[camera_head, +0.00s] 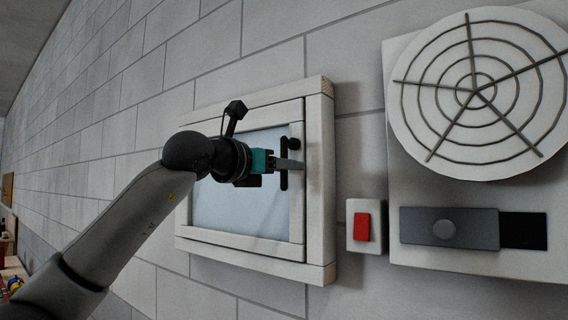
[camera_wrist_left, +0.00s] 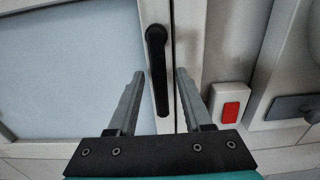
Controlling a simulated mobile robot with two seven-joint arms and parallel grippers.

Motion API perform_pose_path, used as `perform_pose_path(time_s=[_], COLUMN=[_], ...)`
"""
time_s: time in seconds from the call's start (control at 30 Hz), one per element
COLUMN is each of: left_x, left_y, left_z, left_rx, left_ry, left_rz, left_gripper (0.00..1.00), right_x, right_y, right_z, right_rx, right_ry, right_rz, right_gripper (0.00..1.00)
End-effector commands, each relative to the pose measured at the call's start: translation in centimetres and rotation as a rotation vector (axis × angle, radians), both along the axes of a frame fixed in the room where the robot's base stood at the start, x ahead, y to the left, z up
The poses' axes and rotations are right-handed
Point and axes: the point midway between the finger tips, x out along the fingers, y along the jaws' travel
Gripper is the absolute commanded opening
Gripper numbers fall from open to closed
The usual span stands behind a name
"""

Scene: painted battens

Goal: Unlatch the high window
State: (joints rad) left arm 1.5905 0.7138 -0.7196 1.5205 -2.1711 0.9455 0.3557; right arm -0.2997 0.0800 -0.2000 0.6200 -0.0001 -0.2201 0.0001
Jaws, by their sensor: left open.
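The high window (camera_head: 240,200) has a white wooden frame and a pale pane, set on the block wall. Its black latch handle (camera_head: 284,180) is on the right side of the sash and points straight down. In the left wrist view the handle (camera_wrist_left: 158,70) hangs between the two fingers, its pivot at the top. My left gripper (camera_head: 290,164) is at the handle in the head view, partly covering it. In the left wrist view the left gripper (camera_wrist_left: 160,95) is open, with a finger on each side of the handle and gaps to it. My right gripper is not in view.
Right of the window is a red switch (camera_head: 361,227) on a white plate. Farther right are a round fan grille (camera_head: 480,92) and a grey sliding plate (camera_head: 449,227) with a knob. At the lower left edge are some small coloured items (camera_head: 13,284).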

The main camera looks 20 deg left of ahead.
Motion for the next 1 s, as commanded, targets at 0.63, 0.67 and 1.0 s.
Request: perform_pose_path(time_s=[0.63, 0.67, 1.0], left_x=[-0.05, -0.05, -0.06], left_y=[0.03, 0.03, 0.04], left_z=[0.00, 0.00, 0.02], left_rx=[0.000, 0.000, 0.000], left_ry=[0.000, 0.000, 0.000], left_rz=[0.000, 0.000, 0.000], left_gripper=[0.00, 0.00, 0.00], right_x=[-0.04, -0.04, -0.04], right_y=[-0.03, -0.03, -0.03], right_z=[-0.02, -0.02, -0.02], right_rx=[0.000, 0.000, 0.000], right_ry=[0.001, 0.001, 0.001], right_rz=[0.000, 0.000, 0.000], right_gripper=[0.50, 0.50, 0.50])
